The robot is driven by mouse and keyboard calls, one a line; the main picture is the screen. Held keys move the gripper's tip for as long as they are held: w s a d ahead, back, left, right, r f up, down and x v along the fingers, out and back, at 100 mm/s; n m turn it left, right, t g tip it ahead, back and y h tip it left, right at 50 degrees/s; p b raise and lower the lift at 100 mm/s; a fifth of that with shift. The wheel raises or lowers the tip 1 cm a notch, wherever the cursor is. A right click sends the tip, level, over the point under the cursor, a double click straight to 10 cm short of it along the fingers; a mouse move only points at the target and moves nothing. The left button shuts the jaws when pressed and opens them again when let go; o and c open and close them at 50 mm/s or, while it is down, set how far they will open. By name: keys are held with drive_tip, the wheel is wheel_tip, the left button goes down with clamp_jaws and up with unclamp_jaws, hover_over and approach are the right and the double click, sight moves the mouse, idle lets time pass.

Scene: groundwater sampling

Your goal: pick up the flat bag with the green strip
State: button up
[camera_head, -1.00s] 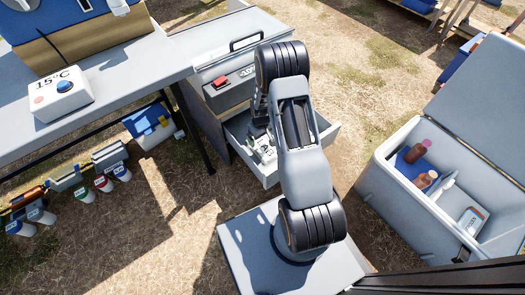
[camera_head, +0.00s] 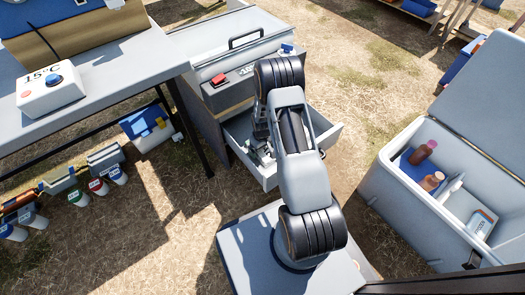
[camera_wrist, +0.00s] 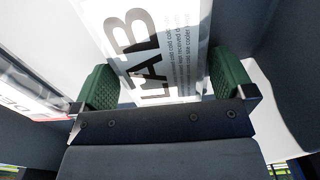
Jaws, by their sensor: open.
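The open drawer (camera_head: 268,181) is below the counter in the head view, with my arm reaching down into it. My gripper is open in the wrist view (camera_wrist: 165,86), its two green-padded fingers spread apart. A flat white sheet or bag (camera_wrist: 128,12) with large "LAB" letters and small print lies between and beyond the fingers. I cannot tell whether either finger touches it. No green strip shows on its visible part. Another flat piece with red lettering (camera_wrist: 22,100) lies at the left, outside the left finger. My arm hides most of the drawer's contents in the head view.
Grey drawer walls are close around my gripper. A red button (camera_head: 218,79) is on the counter above. A table with a 15°C box (camera_head: 50,88) is at left. An open cooler (camera_head: 400,215) with brown bottles (camera_head: 424,150) is at right.

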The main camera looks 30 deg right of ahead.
drive_tip(key=shift+c, duration=0.3)
drive_tip(key=c, duration=0.6)
